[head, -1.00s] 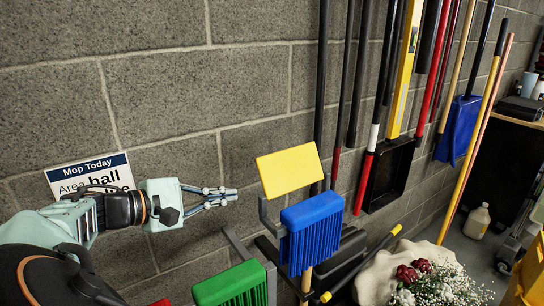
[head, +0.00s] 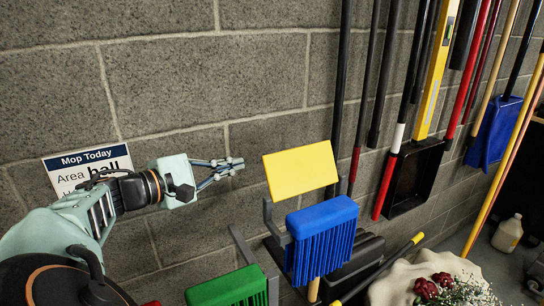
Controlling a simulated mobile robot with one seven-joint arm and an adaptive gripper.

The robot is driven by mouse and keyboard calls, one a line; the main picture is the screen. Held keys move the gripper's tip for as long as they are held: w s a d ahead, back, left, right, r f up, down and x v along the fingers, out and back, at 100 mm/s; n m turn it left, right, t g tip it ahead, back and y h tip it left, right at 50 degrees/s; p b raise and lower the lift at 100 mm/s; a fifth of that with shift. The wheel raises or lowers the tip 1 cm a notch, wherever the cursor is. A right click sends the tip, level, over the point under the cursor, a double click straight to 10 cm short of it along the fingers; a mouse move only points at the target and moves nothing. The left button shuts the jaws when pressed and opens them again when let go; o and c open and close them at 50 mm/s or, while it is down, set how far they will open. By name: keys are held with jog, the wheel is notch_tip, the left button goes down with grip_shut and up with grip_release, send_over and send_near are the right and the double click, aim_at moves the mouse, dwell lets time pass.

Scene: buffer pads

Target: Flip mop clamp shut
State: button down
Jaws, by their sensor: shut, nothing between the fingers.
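A flat yellow plate (head: 301,170) stands tilted upright just above and behind the blue mop head (head: 321,236), and it looks like the raised clamp flap. The blue head has hanging blue strands, and a grey bracket (head: 270,217) runs along its left side. My gripper (head: 240,163) is shut and empty. Its fingertips point right, to the left of the yellow plate at about the height of its upper edge. A gap of wall shows between them, with no contact. The hinge of the plate is hidden behind the blue head.
A green brush head (head: 228,288) is below my gripper. A "Mop Today" sign (head: 85,160) is on the block wall behind my arm. Long handles, a yellow level (head: 437,70) and a black dustpan (head: 412,178) hang to the right. Flowers (head: 440,288) are at lower right.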

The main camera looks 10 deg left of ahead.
aim_at(271, 156)
jog(key=w+d, duration=0.3)
jog(key=d, duration=0.2)
jog(key=w+d+p, duration=0.1)
jog(key=w+d, duration=0.1)
jog(key=shift+w+d+f, duration=0.1)
jog(key=shift+w+d, duration=0.15)
jog(key=shift+w, duration=0.1)
jog(key=shift+s+d+r, duration=0.25)
jog(key=shift+s+d, duration=0.1)
jog(key=shift+s, duration=0.1)
jog(key=shift+s+r, duration=0.1)
